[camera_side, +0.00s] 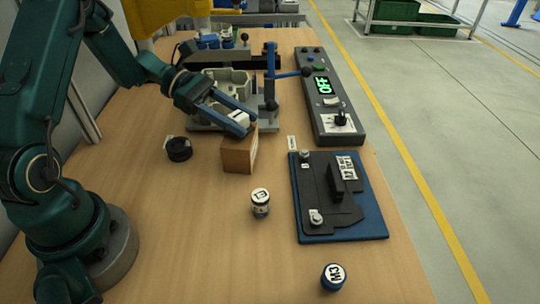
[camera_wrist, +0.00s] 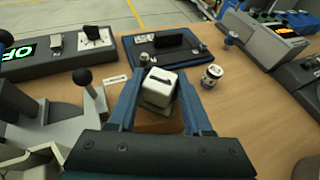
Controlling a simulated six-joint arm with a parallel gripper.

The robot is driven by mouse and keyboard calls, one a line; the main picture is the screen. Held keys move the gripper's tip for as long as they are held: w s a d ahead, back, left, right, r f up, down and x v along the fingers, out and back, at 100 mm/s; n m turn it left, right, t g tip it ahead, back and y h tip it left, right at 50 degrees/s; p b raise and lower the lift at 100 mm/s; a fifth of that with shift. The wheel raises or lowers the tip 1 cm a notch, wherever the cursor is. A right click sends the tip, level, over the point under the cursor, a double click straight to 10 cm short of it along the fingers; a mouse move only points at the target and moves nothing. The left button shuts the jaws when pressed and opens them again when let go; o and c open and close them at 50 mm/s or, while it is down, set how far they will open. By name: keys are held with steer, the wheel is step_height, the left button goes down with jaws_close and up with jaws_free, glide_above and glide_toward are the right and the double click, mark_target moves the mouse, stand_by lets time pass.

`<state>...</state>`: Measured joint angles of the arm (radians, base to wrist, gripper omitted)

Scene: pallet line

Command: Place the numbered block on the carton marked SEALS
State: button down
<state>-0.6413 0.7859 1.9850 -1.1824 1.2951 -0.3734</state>
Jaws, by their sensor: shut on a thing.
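A small white block (camera_side: 240,118) with a dark mark like a 1 on its top is between the fingers of my gripper (camera_side: 232,122). The wrist view also shows the block (camera_wrist: 160,84) between both fingers (camera_wrist: 162,76); my gripper is shut on it. A brown carton (camera_side: 238,154) stands on the table directly below the block. Part of the carton (camera_wrist: 160,123) shows under the block in the wrist view. A pale label is on its right side, too oblique to read. I cannot tell whether the block touches the carton's top.
A black ring (camera_side: 179,149) lies left of the carton. A labelled cylinder (camera_side: 260,203) stands in front, another (camera_side: 333,276) nearer. A blue plate with a black fixture (camera_side: 345,228) is at right, a control box (camera_side: 325,100) behind it. A grey fixture (camera_side: 226,90) stands behind my gripper.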

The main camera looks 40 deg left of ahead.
steer(key=shift+f, duration=0.35)
steer(key=shift+f, duration=0.1)
steer(key=shift+c, duration=1.6)
jaws_free()
